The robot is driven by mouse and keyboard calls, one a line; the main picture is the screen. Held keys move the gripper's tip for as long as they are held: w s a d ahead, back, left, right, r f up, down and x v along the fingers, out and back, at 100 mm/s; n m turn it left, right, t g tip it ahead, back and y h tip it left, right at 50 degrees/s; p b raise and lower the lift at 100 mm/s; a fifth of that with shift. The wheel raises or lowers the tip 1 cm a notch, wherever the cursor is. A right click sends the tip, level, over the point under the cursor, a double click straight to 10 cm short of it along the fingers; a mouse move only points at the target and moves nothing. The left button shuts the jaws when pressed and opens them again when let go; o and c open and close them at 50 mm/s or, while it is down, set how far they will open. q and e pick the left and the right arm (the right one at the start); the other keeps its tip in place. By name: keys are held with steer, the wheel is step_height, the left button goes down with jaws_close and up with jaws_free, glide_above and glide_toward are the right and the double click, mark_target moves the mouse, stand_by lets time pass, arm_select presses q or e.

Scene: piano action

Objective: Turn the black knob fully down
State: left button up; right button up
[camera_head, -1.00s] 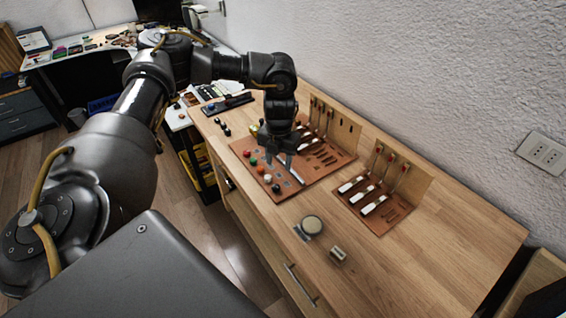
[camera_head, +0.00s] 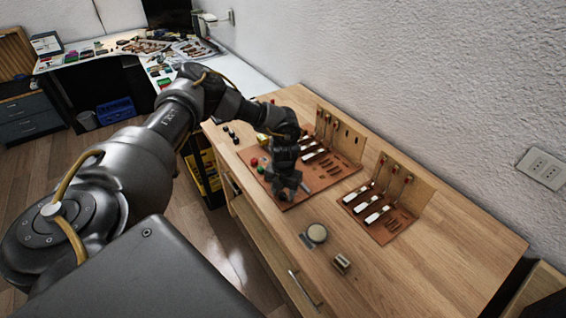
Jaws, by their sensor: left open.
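My left gripper (camera_head: 291,191) points down over the front edge of the near-left brown board (camera_head: 325,183), with its jaws open. A red knob (camera_head: 254,161) shows at the board's left side, with another small knob (camera_head: 261,170) just in front of it. The black knob at the front end of this row is not clearly visible. The dark gripper fingers cover that spot, and I cannot tell whether they touch it. My right gripper is not in view.
A second board (camera_head: 392,226) with white-tipped levers stands to the right. A round disc (camera_head: 317,233) and a small metal block (camera_head: 341,262) lie in front. Small black pieces (camera_head: 231,134) lie at the back left. The right tabletop (camera_head: 450,262) is clear.

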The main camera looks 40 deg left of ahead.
arm_select(q)
steer(key=shift+s+r, duration=0.1)
steer(key=c, duration=0.7)
jaws_close()
steer(key=shift+n, duration=0.3)
steer(key=n+p, duration=0.2)
steer(key=n, duration=0.1)
steer(key=n+p, duration=0.2)
steer(key=n, duration=0.3)
steer(key=shift+r, duration=0.1)
steer(key=n+p, duration=0.3)
steer(key=n, duration=0.1)
steer(key=shift+a+n+p, duration=0.1)
steer(key=shift+n+p, duration=0.8)
steer(key=shift+n, duration=1.2)
